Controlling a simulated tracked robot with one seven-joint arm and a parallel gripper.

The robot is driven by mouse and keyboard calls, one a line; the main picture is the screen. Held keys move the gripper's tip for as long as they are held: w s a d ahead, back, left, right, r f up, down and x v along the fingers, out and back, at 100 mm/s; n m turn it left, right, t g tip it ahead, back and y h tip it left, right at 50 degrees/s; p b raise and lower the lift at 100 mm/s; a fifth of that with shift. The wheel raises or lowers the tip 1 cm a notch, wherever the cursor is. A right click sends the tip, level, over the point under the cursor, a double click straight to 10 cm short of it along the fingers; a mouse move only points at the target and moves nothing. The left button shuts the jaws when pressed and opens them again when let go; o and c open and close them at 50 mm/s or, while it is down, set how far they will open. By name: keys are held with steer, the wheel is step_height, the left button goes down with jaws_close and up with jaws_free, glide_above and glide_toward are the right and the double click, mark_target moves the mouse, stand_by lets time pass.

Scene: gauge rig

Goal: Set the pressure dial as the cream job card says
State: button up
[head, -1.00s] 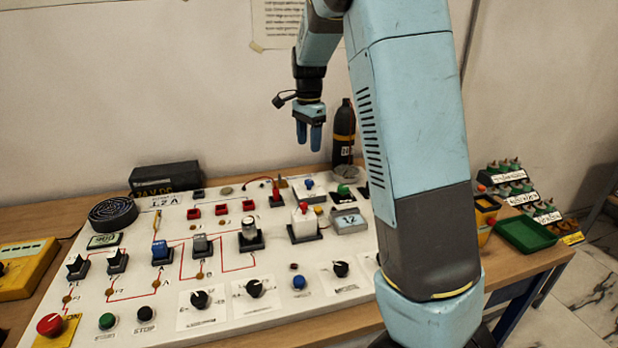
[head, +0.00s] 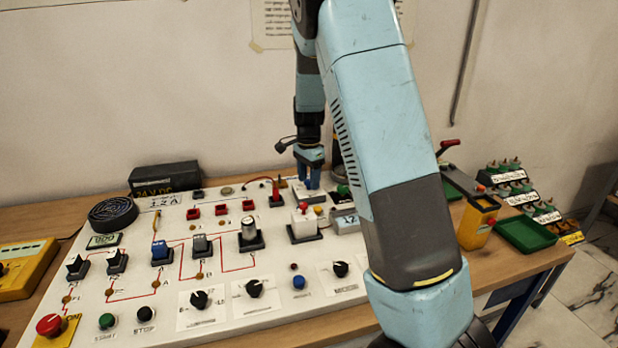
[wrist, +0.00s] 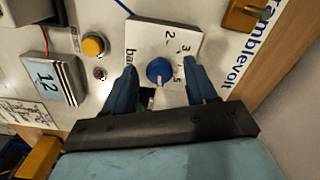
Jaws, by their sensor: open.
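The pressure dial is a blue knob (wrist: 160,71) on a white plate (wrist: 166,33) marked "bar", with numbers including 2, 3 and 5. In the head view its plate (head: 306,197) is at the back of the white panel, with the knob mostly hidden by my fingers. My gripper (head: 308,185) points down at it, open. In the wrist view my gripper (wrist: 161,68) has one finger on each side of the knob, with gaps showing. The knob's exact setting is unclear. A cream paper (head: 268,24) hangs on the wall, cut off and unreadable; I cannot tell whether it is the job card.
Beside the dial are a grey block marked 12 (wrist: 50,78) and an orange-yellow button (wrist: 94,45). A white block with a red top (head: 304,222) stands in front. A yellow box (head: 477,224) and a green tray (head: 526,234) are at the right.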

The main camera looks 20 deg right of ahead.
steer(key=c, duration=1.1)
steer(key=shift+o, duration=0.2)
steer(key=shift+n, duration=0.3)
steer(key=n, duration=0.3)
steer(key=shift+n, duration=2)
steer(key=o, duration=1.1)
steer(key=shift+c, duration=0.2)
